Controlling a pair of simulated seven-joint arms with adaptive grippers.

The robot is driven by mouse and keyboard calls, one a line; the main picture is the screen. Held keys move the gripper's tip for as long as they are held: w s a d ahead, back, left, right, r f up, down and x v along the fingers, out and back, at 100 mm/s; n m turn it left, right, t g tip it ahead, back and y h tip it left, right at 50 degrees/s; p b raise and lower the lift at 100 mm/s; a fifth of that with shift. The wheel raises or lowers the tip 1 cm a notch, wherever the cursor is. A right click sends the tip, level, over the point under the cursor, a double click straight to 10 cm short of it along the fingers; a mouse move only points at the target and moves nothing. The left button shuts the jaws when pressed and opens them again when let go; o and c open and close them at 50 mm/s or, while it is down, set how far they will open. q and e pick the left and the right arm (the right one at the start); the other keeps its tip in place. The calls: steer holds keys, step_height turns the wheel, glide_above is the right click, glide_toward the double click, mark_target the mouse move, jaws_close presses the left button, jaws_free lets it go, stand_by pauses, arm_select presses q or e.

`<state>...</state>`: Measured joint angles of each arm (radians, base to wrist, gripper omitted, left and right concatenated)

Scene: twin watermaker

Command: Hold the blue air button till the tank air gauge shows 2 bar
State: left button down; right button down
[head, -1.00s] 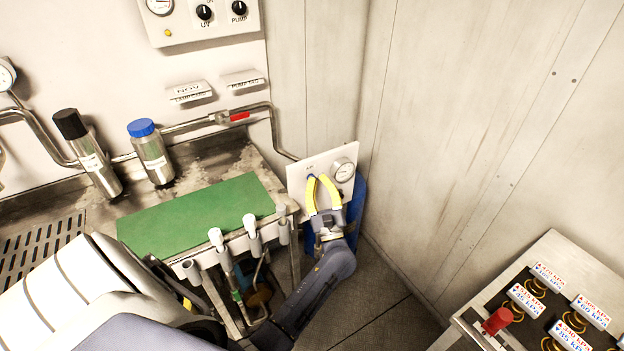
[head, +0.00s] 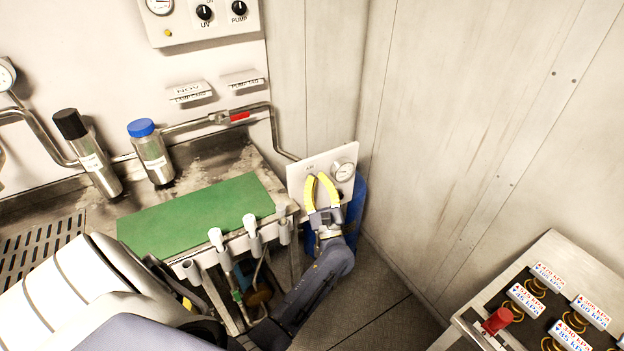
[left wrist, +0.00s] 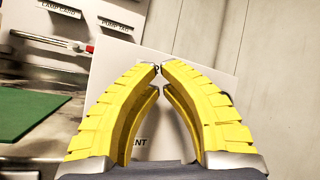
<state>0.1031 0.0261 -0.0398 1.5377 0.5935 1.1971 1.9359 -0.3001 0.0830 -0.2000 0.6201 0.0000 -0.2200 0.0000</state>
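The white air panel (head: 299,190) stands at the right end of the bench, with an AIR label and a round gauge (head: 343,171). The gauge needle is too small to read. My left gripper (head: 318,177) is at the panel, its yellow fingers just below the AIR label. In the left wrist view its fingertips (left wrist: 159,70) meet in front of the panel (left wrist: 205,68), with nothing clear between them. The blue air button does not show; the fingers probably cover it, and I cannot tell whether it is pressed. My right gripper is out of view.
A dark knob (head: 340,194) sits below the gauge. A blue cylinder (head: 357,205) stands behind the panel. A button console (head: 484,292) stands at the lower right.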

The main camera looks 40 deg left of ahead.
arm_select(q)
steer(key=shift+s+d, duration=0.1)
steer(key=shift+d, duration=0.1)
stand_by(4.0)
steer(key=shift+s+d, duration=0.3)
steer(key=shift+d, duration=0.3)
steer(key=shift+s+d, duration=0.35)
steer(key=shift+d, duration=0.4)
steer(key=shift+s+d, duration=0.3)
steer(key=shift+d, duration=0.5)
steer(key=shift+s+d, duration=0.35)
steer(key=shift+d, duration=0.4)
